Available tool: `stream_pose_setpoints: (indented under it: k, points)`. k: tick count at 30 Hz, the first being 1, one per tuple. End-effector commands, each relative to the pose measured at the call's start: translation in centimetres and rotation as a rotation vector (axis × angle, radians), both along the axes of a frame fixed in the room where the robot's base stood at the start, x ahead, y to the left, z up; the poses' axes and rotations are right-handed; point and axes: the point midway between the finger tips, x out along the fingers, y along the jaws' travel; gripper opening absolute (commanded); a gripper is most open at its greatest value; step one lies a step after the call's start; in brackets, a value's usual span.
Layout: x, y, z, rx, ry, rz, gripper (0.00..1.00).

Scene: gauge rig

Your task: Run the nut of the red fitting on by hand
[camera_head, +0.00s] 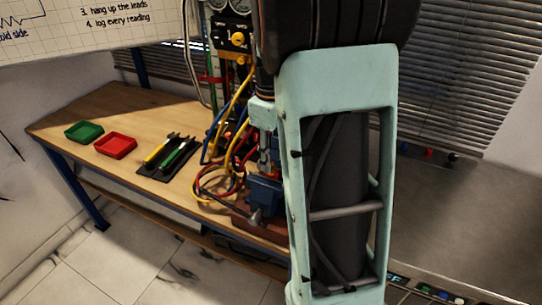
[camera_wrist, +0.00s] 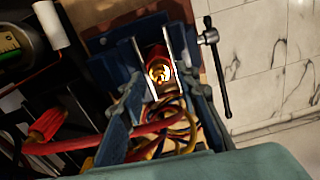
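The red fitting (camera_wrist: 156,52) shows in the wrist view with a bright brass ring or nut (camera_wrist: 160,73) at its near end. The vise also shows on the bench in the head view (camera_head: 264,190). My gripper (camera_wrist: 163,90) reaches in from the bottom of the wrist view. Its dark fingers are spread apart, one on either side of the nut, with nothing visibly pinched. I cannot tell how far above the nut they are. In the head view my arm hides much of this area.
Red, yellow and blue hoses (camera_head: 213,186) loop beside the vise. The vise handle (camera_wrist: 219,80) sticks out at right. A green tray (camera_head: 84,131), a red tray (camera_head: 116,146) and a tool mat (camera_head: 150,171) lie on the bench. A gauge manifold (camera_head: 234,38) stands behind.

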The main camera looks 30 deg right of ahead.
Motion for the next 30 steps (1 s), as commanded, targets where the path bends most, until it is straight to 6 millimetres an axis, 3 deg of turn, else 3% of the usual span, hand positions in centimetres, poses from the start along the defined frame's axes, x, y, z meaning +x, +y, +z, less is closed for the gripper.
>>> stream_pose_setpoints:
  k: [3,11,22,30]
  points:
    - [-0.01,-0.01,0.02,0.0,0.0,0.0,0.28]
    - [0.0,-0.01,0.04,0.0,0.0,0.0,0.0]
    - [-0.01,-0.03,0.09,-0.001,0.001,-0.026,0.0]
    - [-0.03,-0.07,0.16,-0.001,0.002,-0.17,0.0]
